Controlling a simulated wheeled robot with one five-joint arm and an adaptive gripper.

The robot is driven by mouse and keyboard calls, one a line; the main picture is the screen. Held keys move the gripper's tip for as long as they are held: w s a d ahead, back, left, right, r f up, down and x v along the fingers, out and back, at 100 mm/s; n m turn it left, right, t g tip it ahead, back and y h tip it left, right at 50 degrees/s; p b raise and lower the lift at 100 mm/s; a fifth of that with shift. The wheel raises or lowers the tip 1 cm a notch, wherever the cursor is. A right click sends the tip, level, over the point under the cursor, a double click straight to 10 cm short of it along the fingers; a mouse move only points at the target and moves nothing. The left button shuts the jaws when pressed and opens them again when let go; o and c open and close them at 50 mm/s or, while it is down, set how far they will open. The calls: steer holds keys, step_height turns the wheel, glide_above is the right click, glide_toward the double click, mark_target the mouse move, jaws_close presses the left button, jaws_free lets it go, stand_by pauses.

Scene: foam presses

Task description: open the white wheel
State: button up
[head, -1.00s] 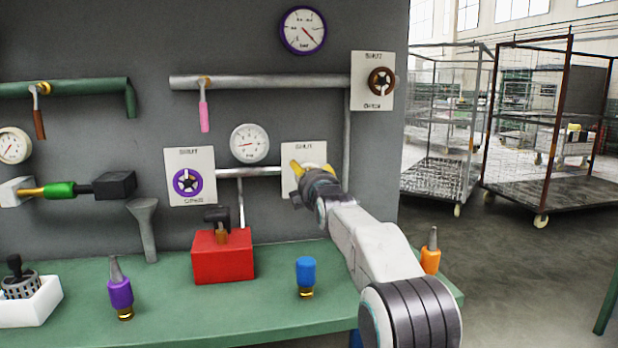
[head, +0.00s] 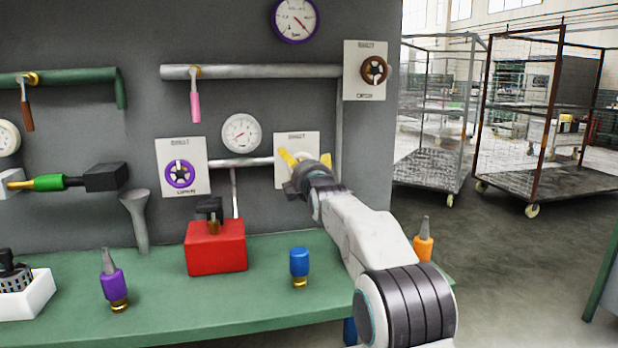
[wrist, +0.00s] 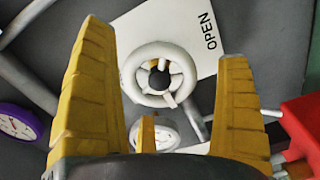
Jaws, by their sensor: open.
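The white wheel (wrist: 150,52) is a spoked ring on a white plate that reads OPEN in the wrist view. I cannot tell how far the fingertips are from the wheel. In the head view my gripper (head: 305,158) is in front of the white plate (head: 311,141) on the grey wall and hides the wheel.
A purple wheel (head: 180,174) is on a plate to the left and a brown wheel (head: 374,71) on a plate above right. A round gauge (head: 241,133) sits between.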

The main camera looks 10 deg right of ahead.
steer(key=s, duration=1.1)
steer(key=shift+s, duration=0.25)
steer(key=s+f+m+g+p, duration=0.2)
steer(key=s+m+g+p, duration=0.5)
steer(key=s, duration=1.3)
steer(key=s+f+m+g+p, duration=0.2)
steer(key=s+m+g+p, duration=0.5)
steer(key=s+p, duration=0.8)
steer(key=s+m, duration=0.1)
steer(key=s, duration=0.5)
steer(key=shift+s+a+f+m+g, duration=0.15)
steer(key=shift+f+m+g, duration=0.15)
steer(key=shift+f, duration=0.1)
